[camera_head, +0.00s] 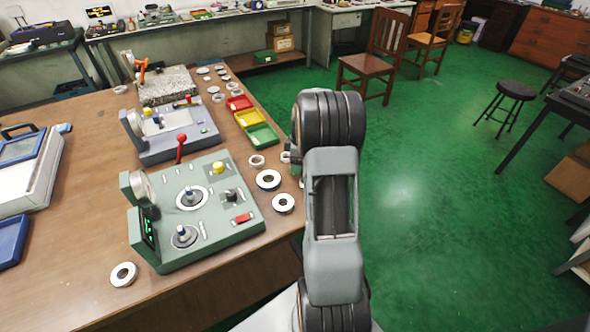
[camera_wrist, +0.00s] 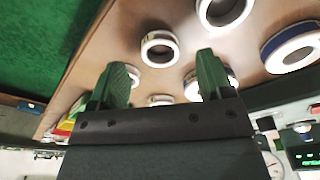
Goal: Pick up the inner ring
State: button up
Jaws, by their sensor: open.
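Several bearing rings lie on the wooden table; I cannot tell for certain which is the inner ring. Near the right edge in the head view are a small pale ring (camera_head: 257,161), a blue-trimmed ring (camera_head: 268,187) and a white ring with a dark centre (camera_head: 283,212). In the wrist view, a white ring (camera_wrist: 146,48) lies beyond and between the fingertips, with another ring (camera_wrist: 202,20) at the top and a blue-edged one (camera_wrist: 268,55) at right. My gripper (camera_wrist: 163,72) is open, with no ring held. In the head view my arm mostly hides it.
A green-grey device (camera_head: 225,205) with posts and knobs stands left of the rings, with a blue-grey one (camera_head: 170,135) behind it. Red, yellow and green trays (camera_head: 262,136) line the table's right edge. Another ring (camera_head: 114,281) lies front left. Open green floor (camera_head: 430,200) is at right.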

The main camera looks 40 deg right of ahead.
jog(key=shift+a+f, duration=0.15)
jog(key=shift+f, duration=1.1)
jog(key=c, duration=1)
jog(key=shift+r, duration=0.1)
